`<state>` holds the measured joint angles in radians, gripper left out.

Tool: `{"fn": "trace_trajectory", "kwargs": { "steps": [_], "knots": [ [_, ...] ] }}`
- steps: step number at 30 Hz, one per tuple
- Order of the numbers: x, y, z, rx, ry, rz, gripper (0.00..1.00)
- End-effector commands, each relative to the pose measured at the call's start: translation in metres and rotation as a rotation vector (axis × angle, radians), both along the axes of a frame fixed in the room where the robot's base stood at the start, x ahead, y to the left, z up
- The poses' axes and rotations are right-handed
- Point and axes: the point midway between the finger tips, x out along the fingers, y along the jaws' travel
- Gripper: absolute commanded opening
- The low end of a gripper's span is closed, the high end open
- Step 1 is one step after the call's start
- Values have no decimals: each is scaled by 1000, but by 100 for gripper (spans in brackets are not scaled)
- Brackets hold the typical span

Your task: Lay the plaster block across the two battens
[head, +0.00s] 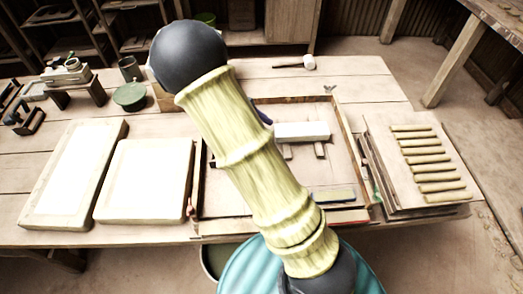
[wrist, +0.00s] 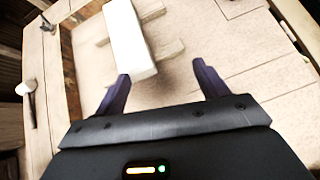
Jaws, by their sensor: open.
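The white plaster block (wrist: 128,42) lies across the two battens, with the ends of the far batten (wrist: 150,10) and the near batten (wrist: 168,49) sticking out from under its right side in the wrist view. In the head view the block (head: 303,131) shows to the right of my arm, with the batten ends (head: 287,152) (head: 320,150) in front of it. My gripper (wrist: 161,73) is open and empty, its fingers apart just short of the block's near end. In the head view my arm hides most of the gripper.
The block and battens are inside a shallow wooden frame (head: 345,140). Two pale slabs (head: 72,172) (head: 146,180) lie left of it. A board with several rods (head: 423,157) lies right. A mallet (head: 308,62) and a green bowl (head: 130,96) are at the back.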

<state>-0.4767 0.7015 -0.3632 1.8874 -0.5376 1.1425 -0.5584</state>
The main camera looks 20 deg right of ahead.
Motion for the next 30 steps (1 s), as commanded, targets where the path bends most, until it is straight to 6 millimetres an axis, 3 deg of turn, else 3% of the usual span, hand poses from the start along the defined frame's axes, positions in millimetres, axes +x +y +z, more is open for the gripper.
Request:
{"fn": "trace_trajectory", "kwargs": {
  "steps": [8,18,24,30],
  "knots": [
    [-47,12,1,294,-288,-279,73],
    [-90,34,22,548,-660,-665,73],
    [-111,41,37,639,-860,-872,73],
    [-117,43,41,665,-931,-944,73]
  ]
}}
